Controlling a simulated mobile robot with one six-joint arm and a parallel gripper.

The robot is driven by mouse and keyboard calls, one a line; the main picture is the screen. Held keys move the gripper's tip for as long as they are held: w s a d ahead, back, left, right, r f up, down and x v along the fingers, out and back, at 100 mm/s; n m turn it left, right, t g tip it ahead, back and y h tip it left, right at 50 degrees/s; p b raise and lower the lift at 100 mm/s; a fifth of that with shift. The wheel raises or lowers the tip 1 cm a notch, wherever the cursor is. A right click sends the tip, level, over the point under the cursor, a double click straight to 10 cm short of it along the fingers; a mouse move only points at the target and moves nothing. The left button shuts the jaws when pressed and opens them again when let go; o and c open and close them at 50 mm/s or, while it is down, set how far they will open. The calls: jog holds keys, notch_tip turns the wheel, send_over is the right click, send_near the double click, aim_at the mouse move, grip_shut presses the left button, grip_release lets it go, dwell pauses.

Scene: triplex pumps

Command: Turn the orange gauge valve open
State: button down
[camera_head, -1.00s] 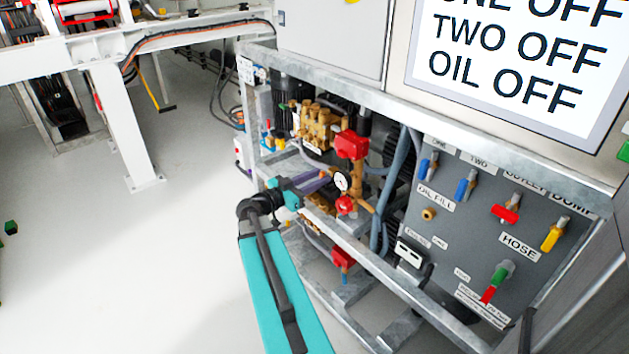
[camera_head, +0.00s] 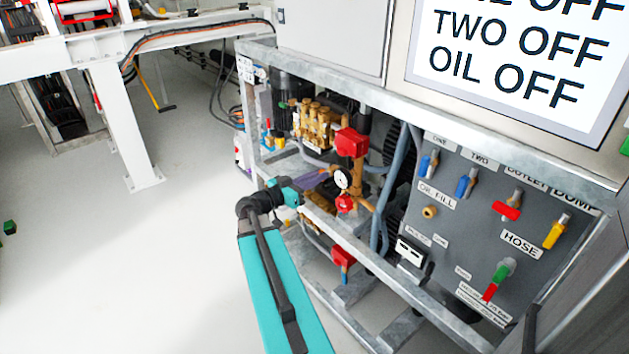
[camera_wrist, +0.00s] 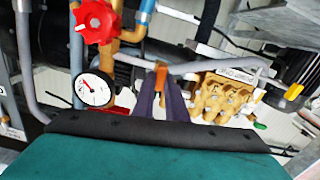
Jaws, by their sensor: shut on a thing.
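In the wrist view my gripper (camera_wrist: 160,90) has its two dark purple fingers shut on the orange gauge valve (camera_wrist: 161,72), a small orange handle between the fingertips. The white-faced pressure gauge (camera_wrist: 93,88) is just left of the fingers, apart from them. In the head view my gripper (camera_head: 325,173) reaches into the pump frame from the left, with its tips beside the gauge (camera_head: 342,179). The orange valve is too small and covered to make out there.
A red knob (camera_wrist: 97,20) sits above the gauge in the wrist view. A brass pump block (camera_wrist: 222,97) is to the right of my fingers. Galvanized frame rails (camera_head: 345,235) run close to my arm.

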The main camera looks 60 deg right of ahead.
jog(key=n, duration=0.5)
jog(key=n+p, duration=0.1)
jog(key=n, duration=0.5)
jog(key=w+n+p, duration=0.1)
jog(key=n, duration=0.4)
jog(key=shift+d+f+n, duration=0.1)
jog(key=shift+d+n, duration=0.1)
jog(key=shift+n, duration=0.1)
dwell(0.3)
jog(key=c, duration=1.8)
grip_release()
jog(key=shift+f, duration=0.1)
jog(key=shift+s, duration=0.1)
jog(key=shift+a, duration=0.15)
